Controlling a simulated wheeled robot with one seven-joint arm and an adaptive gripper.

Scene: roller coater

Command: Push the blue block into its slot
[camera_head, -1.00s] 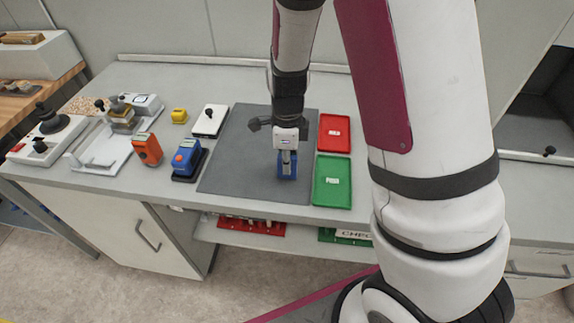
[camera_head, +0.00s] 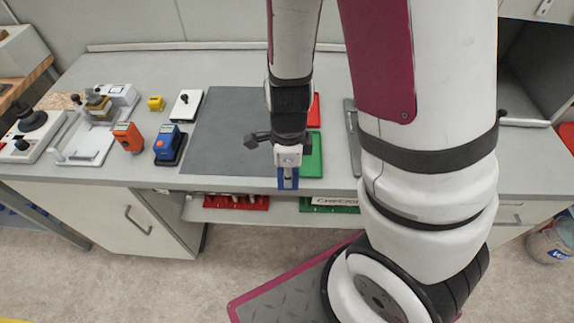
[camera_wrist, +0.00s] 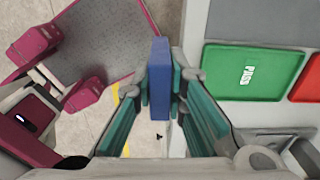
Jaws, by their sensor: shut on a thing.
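My gripper (camera_head: 288,172) is shut on the blue block (camera_wrist: 160,80). In the wrist view the block stands between the two teal-padded fingers. In the head view the gripper points down at the front edge of the bench, in front of the green tray, and the block's blue sides (camera_head: 281,184) show around its tip. The wrist view shows floor and my base below the block on one side and the bench on the other. I cannot make out a slot for the block in either view.
The green tray (camera_wrist: 250,72) marked PASS lies beside the gripper, with a red tray (camera_wrist: 306,82) beyond it. A grey mat (camera_head: 225,130) lies left of the arm. A blue device (camera_head: 168,140) and an orange device (camera_head: 128,137) stand farther left. Bins sit on the shelf below.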

